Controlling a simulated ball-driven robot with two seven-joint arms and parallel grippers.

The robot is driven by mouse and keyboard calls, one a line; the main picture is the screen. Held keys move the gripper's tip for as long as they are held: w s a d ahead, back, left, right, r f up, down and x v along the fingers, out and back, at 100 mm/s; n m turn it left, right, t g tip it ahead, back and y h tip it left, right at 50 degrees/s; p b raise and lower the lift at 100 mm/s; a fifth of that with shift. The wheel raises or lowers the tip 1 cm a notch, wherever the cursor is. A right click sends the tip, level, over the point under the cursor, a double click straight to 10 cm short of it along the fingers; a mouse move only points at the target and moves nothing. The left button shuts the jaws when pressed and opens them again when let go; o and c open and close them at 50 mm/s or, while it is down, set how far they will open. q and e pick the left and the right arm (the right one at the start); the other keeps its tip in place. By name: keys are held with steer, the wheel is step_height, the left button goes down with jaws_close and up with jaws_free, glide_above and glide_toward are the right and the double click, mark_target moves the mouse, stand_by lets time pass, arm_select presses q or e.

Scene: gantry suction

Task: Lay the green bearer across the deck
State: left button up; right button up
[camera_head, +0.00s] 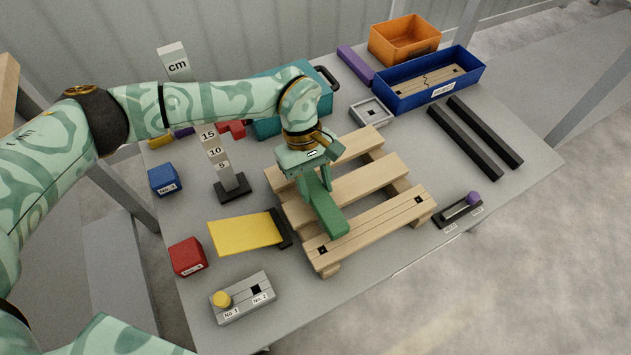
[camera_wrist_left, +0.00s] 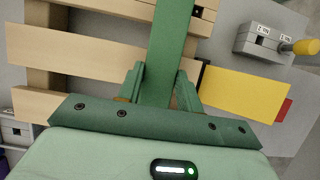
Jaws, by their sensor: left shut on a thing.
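The green bearer (camera_head: 330,219) is a green bar at the wooden deck (camera_head: 352,183), a pallet of pale slats. My left gripper (camera_head: 313,188) is shut on the bearer, above the middle of the deck. The bearer runs across the slats, with its near end over the front slat. In the left wrist view the bearer (camera_wrist_left: 168,55) stands out between the fingers of my left gripper (camera_wrist_left: 160,88), over the slats (camera_wrist_left: 90,35). I cannot tell whether it touches the deck. Its far end is hidden by the gripper. My right gripper is not in view.
A yellow plate (camera_head: 245,232) and a grey switch block (camera_head: 243,298) lie left of the deck. A height gauge (camera_head: 222,165) stands behind them. Two dark bars (camera_head: 465,142), a blue crate (camera_head: 430,85) and a purple-knobbed slider (camera_head: 459,210) are to the right.

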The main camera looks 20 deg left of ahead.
arm_select(q)
steer(key=shift+f+b, duration=0.45)
steer(key=shift+f, duration=0.55)
steer(key=o, duration=1.1)
